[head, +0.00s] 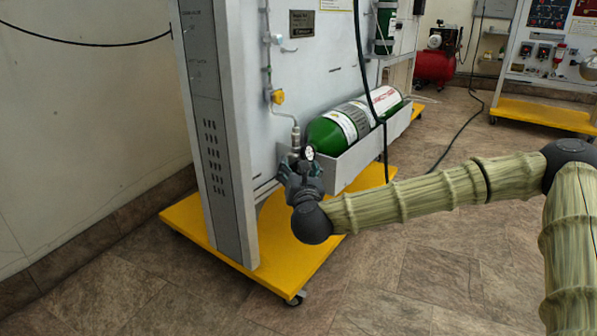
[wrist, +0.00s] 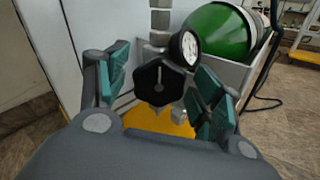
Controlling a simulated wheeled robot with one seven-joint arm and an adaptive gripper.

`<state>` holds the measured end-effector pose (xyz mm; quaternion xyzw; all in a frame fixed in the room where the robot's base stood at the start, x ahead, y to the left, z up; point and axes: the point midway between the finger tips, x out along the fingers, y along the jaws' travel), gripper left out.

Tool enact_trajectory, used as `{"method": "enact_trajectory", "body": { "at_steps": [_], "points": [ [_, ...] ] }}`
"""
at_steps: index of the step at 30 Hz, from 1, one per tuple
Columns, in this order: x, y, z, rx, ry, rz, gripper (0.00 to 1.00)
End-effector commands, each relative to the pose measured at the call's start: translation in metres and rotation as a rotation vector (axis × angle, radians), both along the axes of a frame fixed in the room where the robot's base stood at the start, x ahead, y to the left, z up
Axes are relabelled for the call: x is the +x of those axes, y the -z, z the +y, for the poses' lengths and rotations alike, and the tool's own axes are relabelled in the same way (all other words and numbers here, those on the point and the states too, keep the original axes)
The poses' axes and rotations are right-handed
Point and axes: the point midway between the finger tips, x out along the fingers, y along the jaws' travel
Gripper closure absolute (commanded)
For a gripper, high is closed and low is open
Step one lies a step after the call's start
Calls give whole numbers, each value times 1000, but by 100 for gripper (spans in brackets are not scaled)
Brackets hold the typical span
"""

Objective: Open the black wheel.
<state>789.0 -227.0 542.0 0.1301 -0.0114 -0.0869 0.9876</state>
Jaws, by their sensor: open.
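The black wheel (wrist: 160,82) is in the middle of the wrist view, a lobed knob with a light mark on its face. My gripper (wrist: 158,92) is open, with one teal-padded finger to the left of the wheel and the other to its right. Visible gaps lie between the wheel and both fingers. A round gauge (wrist: 184,47) stands just behind the wheel; it also shows in the head view (head: 309,153). In the head view my gripper (head: 297,172) is at the valve end of the green cylinder (head: 327,132) and hides the wheel.
The cylinder lies in a grey tray (head: 360,155) on the panel, which stands on a yellow wheeled base (head: 290,255). A yellow knob (head: 278,97) and piping are above the valve. A black hose (head: 365,70) hangs before the tray. A red compressor (head: 435,67) is far behind.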

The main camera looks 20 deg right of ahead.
Motion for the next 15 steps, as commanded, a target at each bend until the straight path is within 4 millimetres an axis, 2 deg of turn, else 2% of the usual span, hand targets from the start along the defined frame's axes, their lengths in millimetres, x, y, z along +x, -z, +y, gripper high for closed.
{"method": "enact_trajectory", "body": {
  "at_steps": [1, 6, 9, 15],
  "points": [
    [0, 0, 0, 0, 0, 0, 34],
    [0, 0, 0, 0, 0, 0, 65],
    [0, 0, 0, 0, 0, 0, 80],
    [0, 0, 0, -7, 1, 1, 80]
  ]
}}
